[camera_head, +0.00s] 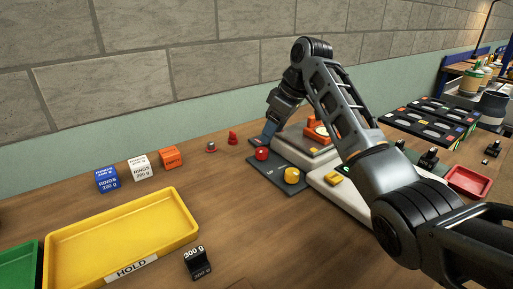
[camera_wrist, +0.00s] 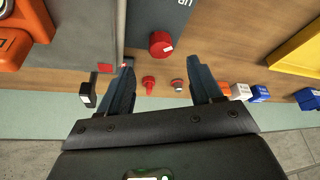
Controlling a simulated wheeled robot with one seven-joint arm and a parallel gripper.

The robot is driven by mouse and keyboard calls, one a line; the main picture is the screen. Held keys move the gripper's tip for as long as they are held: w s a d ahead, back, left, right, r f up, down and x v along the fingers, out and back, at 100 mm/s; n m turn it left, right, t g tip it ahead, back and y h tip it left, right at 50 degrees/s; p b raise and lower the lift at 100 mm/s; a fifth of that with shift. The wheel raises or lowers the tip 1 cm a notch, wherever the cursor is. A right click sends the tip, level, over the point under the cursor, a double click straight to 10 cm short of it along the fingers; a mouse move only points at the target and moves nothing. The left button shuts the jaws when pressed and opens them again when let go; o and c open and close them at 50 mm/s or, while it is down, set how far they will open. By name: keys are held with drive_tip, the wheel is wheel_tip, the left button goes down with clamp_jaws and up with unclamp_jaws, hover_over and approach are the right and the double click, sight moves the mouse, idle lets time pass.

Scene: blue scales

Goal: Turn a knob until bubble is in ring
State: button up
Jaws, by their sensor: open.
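A red knob (camera_head: 262,153) and a yellow knob (camera_head: 291,175) stand on a dark plate (camera_head: 273,172) on the bench. An orange device with a pale round part (camera_head: 321,130) sits on a grey base, partly hidden by my arm. I cannot make out a bubble or ring.
Small red pieces (camera_head: 232,138) stand by the wall. Blue, white and orange weight blocks (camera_head: 139,167) are to the left, behind a yellow tray (camera_head: 122,239) marked "HOLD". A black 300 g weight (camera_head: 198,263) stands in front. Bare wood lies between tray and plate.

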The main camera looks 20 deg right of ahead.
sight(262, 150)
drive_tip(key=x, duration=0.7)
drive_tip(key=shift+f, duration=0.2)
drive_tip(key=shift+c, duration=0.3)
drive_tip(key=c, duration=1)
drive_tip(key=shift+p, duration=0.35)
drive_tip(key=shift+s+r+m+p, duration=0.1)
drive_tip(key=shift+m+p, duration=0.3)
drive_tip(key=shift+p, duration=0.05)
drive_tip(key=shift+a+r+h+p, duration=0.1)
drive_tip(key=shift+h+p, duration=0.2)
drive_tip(key=shift+p, duration=0.05)
drive_tip(key=m+h+p, duration=0.1)
drive_tip(key=m+p, duration=0.2)
drive_tip(key=shift+a+m+t, duration=0.1)
drive_tip(key=shift+m+t, duration=0.2)
drive_tip(key=shift+t, duration=0.1)
drive_tip(key=m+h+p, duration=0.1)
drive_tip(key=m, duration=0.1)
drive_tip(key=m+h+p, duration=0.1)
drive_tip(key=m+p, duration=0.1)
drive_tip(key=m, duration=0.1)
drive_tip(key=shift+a, duration=0.1)
drive_tip(key=shift+m, duration=0.3)
